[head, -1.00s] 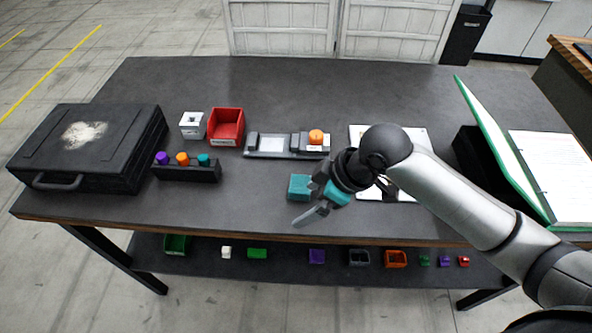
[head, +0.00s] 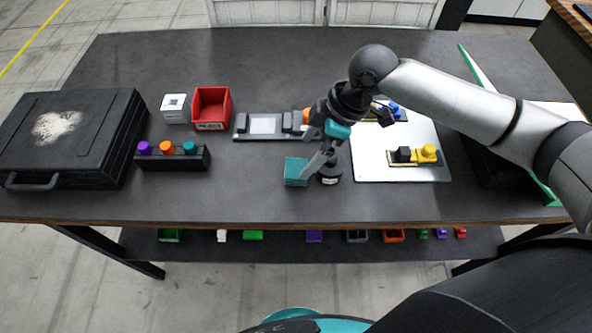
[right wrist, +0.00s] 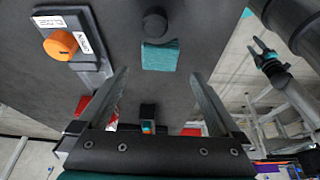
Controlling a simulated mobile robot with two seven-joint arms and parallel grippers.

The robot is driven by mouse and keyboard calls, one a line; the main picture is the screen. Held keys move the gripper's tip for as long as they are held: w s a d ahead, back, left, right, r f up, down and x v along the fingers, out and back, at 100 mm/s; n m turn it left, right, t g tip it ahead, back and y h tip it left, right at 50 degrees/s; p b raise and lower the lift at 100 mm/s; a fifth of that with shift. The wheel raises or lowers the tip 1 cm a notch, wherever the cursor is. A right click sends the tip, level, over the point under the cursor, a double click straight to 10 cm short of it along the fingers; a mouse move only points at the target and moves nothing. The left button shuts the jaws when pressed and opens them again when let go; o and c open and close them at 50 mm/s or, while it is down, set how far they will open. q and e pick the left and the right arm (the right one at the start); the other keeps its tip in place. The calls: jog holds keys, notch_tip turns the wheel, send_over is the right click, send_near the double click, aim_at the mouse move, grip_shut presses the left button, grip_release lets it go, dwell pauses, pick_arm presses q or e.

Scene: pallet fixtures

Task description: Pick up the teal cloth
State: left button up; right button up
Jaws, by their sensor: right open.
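The teal cloth (head: 296,171) is a small folded block lying on the dark table near its front edge. My right gripper (head: 314,169) points down at the cloth's right side, partly overlapping it in the head view. In the right wrist view the cloth (right wrist: 160,56) shows ahead, between the lines of the two open fingers (right wrist: 158,76), with nothing held. Whether the fingers touch it, I cannot tell. My left gripper (right wrist: 264,56) shows small at the right wrist view's upper right, away from the cloth; its jaw state is unclear.
A round black object (head: 330,174) stands close to the cloth's right. A white board (head: 372,168) with a yellow-knobbed fixture (head: 424,154) lies further right. Behind is a fixture (head: 266,125) with an orange knob. A knob rack (head: 178,160) and black case (head: 68,140) are left.

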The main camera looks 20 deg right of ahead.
aim_at(298, 168)
jog(key=x, duration=0.6)
jog(key=shift+d+f+b, duration=0.15)
jog(key=shift+f+b, duration=0.2)
jog(key=shift+b, duration=0.05)
jog(key=c, duration=1.3)
